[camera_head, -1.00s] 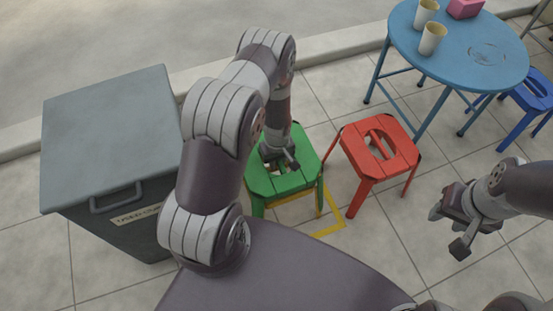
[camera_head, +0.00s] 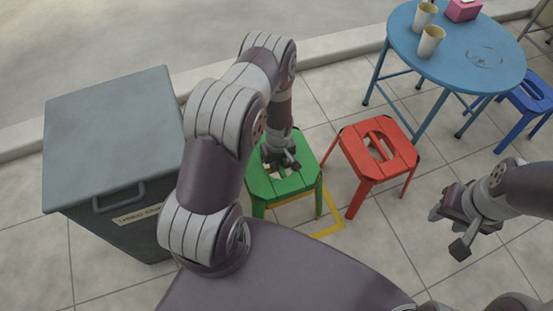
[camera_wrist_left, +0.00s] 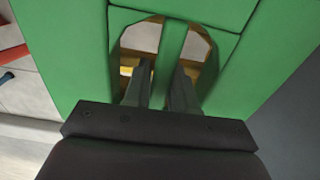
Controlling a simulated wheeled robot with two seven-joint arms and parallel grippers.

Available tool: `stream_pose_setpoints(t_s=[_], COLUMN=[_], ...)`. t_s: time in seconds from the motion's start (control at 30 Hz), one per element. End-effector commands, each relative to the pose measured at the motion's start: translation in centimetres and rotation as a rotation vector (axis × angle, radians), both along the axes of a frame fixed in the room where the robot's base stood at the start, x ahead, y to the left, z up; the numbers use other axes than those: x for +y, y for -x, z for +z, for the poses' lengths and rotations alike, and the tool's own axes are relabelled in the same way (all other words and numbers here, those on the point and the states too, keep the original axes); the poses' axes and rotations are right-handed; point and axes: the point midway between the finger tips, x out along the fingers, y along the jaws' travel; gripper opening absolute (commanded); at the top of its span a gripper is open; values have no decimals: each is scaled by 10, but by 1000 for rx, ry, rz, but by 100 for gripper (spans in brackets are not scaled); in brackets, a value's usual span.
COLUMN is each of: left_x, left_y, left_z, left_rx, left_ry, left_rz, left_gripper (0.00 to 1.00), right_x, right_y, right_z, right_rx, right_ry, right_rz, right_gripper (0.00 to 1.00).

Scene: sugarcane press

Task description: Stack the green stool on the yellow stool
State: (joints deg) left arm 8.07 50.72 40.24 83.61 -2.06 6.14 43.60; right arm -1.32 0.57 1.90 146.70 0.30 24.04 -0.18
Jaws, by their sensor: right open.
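The green stool (camera_head: 262,188) stands upright left of centre in the head view. My left gripper (camera_head: 283,162) is at the slot in its seat. In the left wrist view, the fingers (camera_wrist_left: 162,88) reach into the two openings on either side of the seat's centre bar (camera_wrist_left: 172,45) and close on it. Yellow parts of the yellow stool (camera_head: 296,198) show just under the green seat, and yellow also shows through the openings (camera_wrist_left: 130,62). The rest of the yellow stool is hidden, so I cannot tell whether the stools touch. My right gripper (camera_head: 448,226) is open and empty at the right.
A red stool (camera_head: 355,157) stands close on the right of the green one. A grey bin (camera_head: 115,135) is at the left. A blue table (camera_head: 460,62) with cups and a blue stool (camera_head: 530,97) are at the back right. A yellow line (camera_head: 332,226) marks the tiled floor.

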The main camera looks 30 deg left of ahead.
Motion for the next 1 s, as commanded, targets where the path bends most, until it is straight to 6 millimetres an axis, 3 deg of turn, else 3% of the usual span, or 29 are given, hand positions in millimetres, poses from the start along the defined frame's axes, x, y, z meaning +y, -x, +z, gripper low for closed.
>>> stream_pose_setpoints(t_s=[0.03, 0.3, 0.53, 0.73, 1.0], left_x=[-1, -3, -4, -4, -4], left_y=[7, 14, 17, 19, 19], left_z=[0, 73, 121, 141, 143], left_rx=[2, -29, -42, -45, -45], left_ry=[1, -4, -9, -11, -11], left_rz=[-1, -1, 0, 0, 0], left_gripper=[50, 54, 54, 54, 54], right_x=[0, 0, -1, -1, -1], right_y=[0, 1, 2, 2, 2], right_z=[3, 34, 55, 62, 63], right_rx=[0, 0, 0, 0, 0], right_ry=[0, 0, 0, 0, 0], right_rz=[0, 0, 0, 0, 0], right_gripper=[43, 43, 43, 43, 43])
